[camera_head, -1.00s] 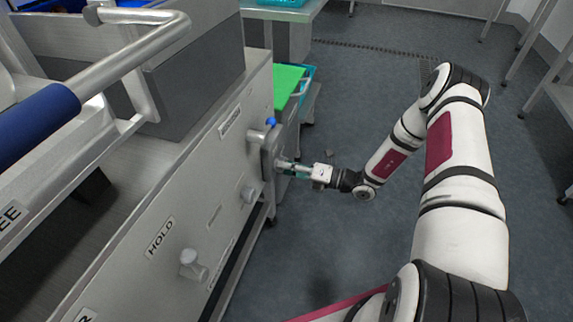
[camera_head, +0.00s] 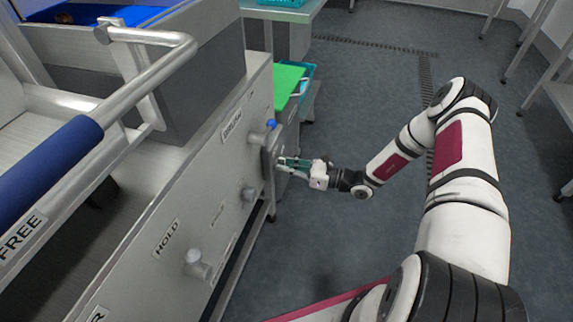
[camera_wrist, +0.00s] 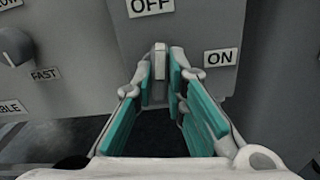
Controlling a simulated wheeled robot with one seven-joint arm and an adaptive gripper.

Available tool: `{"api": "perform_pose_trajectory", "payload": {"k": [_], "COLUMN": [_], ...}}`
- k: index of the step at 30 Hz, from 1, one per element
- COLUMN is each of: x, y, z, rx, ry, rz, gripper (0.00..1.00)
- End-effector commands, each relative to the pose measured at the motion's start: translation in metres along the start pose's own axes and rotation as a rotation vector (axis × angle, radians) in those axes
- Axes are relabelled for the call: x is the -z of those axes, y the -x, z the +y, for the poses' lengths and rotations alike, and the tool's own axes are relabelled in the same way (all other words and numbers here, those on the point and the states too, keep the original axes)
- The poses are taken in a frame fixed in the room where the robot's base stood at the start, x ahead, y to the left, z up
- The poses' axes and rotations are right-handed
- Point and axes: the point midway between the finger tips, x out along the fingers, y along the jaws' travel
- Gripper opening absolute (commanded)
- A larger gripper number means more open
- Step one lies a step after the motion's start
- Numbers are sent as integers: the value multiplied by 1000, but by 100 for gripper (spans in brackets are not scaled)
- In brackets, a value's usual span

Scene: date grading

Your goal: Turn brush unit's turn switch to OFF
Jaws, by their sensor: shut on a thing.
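The brush unit's turn switch (camera_wrist: 160,62) is a narrow light lever in the wrist view. It stands upright in the picture, its top end toward the OFF label (camera_wrist: 152,5); the ON label (camera_wrist: 220,57) is to its right. My gripper (camera_wrist: 160,82) has its teal-padded fingers on both sides of the lever, shut on it. In the head view my gripper (camera_head: 281,166) reaches the switch's grey box (camera_head: 268,160) at the far end of the panel; the lever is hidden there by the fingers.
The long metal panel (camera_head: 205,205) carries a BRUSH label (camera_head: 231,125), a HOLD label (camera_head: 166,238), a pale knob (camera_head: 196,264) and a blue button (camera_head: 271,123). A blue-gripped handle (camera_head: 50,165) sticks out at left. A green board (camera_head: 288,83) lies beyond.

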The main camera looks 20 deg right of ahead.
Motion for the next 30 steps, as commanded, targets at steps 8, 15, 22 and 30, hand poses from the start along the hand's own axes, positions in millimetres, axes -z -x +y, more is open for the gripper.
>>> {"api": "perform_pose_trajectory", "payload": {"k": [8,15,22,30], "x": [1,1,2,2], "y": [2,2,2,2], "z": [0,0,0,0], "rx": [1,1,1,1], "ry": [121,160,165,164], "rz": [3,4,4,4], "gripper": [0,0,0,32]}}
